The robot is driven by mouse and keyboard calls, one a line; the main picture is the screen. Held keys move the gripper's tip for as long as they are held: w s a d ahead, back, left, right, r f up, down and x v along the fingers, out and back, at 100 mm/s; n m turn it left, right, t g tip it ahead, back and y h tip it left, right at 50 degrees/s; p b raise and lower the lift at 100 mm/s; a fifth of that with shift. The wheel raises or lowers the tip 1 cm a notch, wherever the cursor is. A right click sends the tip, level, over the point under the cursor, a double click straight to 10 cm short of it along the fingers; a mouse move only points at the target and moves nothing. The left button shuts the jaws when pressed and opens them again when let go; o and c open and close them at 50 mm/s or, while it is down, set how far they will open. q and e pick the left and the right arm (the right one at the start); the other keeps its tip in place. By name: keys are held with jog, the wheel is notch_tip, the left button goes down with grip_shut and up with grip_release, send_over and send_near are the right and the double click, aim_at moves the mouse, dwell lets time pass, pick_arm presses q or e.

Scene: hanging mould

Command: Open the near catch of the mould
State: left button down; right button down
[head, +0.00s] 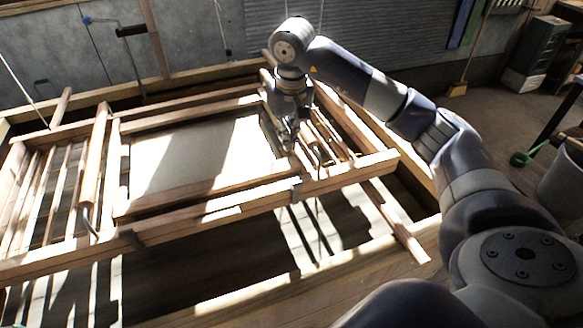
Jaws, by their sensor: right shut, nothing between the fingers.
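The mould (205,205) is a wooden frame of rails and ribs with a pale sheet (190,150) in its middle. It hangs over a larger wooden vat, tilted in the picture. On its near rail a small metal fitting (296,188) sits right of centre, and a dark fitting (130,239) sits further left. I cannot tell for sure which is the near catch, or whether either is open. My right gripper (288,146) points down over the right part of the mould, beyond the near rail. It is shut and empty; contact cannot be told. My left gripper is out of view.
The vat's near wooden edge (290,290) runs below the mould. A dark-handled crank (131,31) stands behind on the left. At the right are a grey bucket (563,183), a green scoop (519,159) and a broom (457,90) on open floor.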

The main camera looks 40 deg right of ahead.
aim_at(297, 195)
jog(key=f+p, duration=0.1)
jog(key=f, duration=0.4)
jog(key=w+f+p, duration=0.1)
jog(key=f, duration=0.2)
jog(key=shift+d+p, duration=0.1)
jog(key=shift+p, duration=0.25)
jog(key=s+p, duration=0.2)
jog(key=s, duration=0.1)
jog(key=shift+a+f, duration=0.15)
jog(key=shift+a, duration=0.15)
jog(key=shift+s+a+p, duration=0.1)
jog(key=shift+s+p, duration=0.25)
